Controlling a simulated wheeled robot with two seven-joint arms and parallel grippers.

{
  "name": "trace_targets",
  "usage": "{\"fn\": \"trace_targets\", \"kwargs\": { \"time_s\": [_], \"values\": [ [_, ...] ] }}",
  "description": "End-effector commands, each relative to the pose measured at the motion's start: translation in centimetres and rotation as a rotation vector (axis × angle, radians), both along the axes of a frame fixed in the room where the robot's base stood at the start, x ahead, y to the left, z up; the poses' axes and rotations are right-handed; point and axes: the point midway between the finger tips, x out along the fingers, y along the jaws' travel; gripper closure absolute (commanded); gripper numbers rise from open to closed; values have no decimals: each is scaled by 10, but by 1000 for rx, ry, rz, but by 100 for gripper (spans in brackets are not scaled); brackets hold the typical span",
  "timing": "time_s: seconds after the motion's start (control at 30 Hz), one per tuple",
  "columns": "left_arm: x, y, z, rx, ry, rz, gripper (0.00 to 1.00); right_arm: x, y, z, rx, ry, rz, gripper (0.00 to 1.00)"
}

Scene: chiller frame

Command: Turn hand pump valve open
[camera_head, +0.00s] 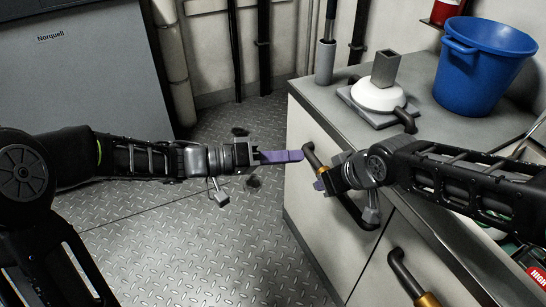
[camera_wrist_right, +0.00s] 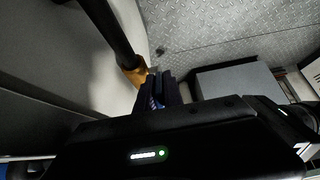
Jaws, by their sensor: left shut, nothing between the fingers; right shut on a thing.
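A black handle (camera_head: 352,208) with brass-coloured ends is on the pale cabinet front. My right gripper (camera_head: 320,180) is at this handle, its fingers shut on it near a brass end (camera_wrist_right: 135,75); the grip is partly hidden. My left gripper (camera_head: 284,156) is shut and empty, its purple fingers pointing right, close to the handle's upper end. On the counter, a white round fitting with a square grey top (camera_head: 380,92) sits on a grey plate, with a black lever (camera_head: 406,118) beside it. I cannot tell which part is the hand pump valve.
A blue bucket (camera_head: 482,68) and a grey cylinder with a black rod (camera_head: 325,60) stand on the grey counter (camera_head: 430,135). A second handle (camera_head: 408,278) is lower on the cabinet. A grey Norquell cabinet (camera_head: 85,80) is at left. The metal floor (camera_head: 190,245) is open.

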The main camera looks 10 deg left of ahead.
Motion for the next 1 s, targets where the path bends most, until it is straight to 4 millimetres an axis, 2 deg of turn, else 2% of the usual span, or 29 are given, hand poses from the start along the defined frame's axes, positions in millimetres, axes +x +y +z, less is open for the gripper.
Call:
{"fn": "trace_targets", "kwargs": {
  "time_s": [0.03, 0.2, 0.43, 0.87, 1.0],
  "values": [
    [4, -11, -2, 0, 2, -4, 100, 0, 0, 0, 1, -1, 0, 100],
    [15, -40, -8, 0, 3, -4, 100, 0, 0, 0, 1, -1, 0, 100],
    [-6, -52, -26, -1, 3, 0, 100, 0, 0, 0, 1, -1, 0, 100],
    [-11, -55, -29, 0, 0, 0, 100, 0, 0, 0, 1, -1, 0, 100],
    [-19, -61, -35, 0, 2, -1, 100, 0, 0, 0, 1, -1, 0, 100]
  ]
}}
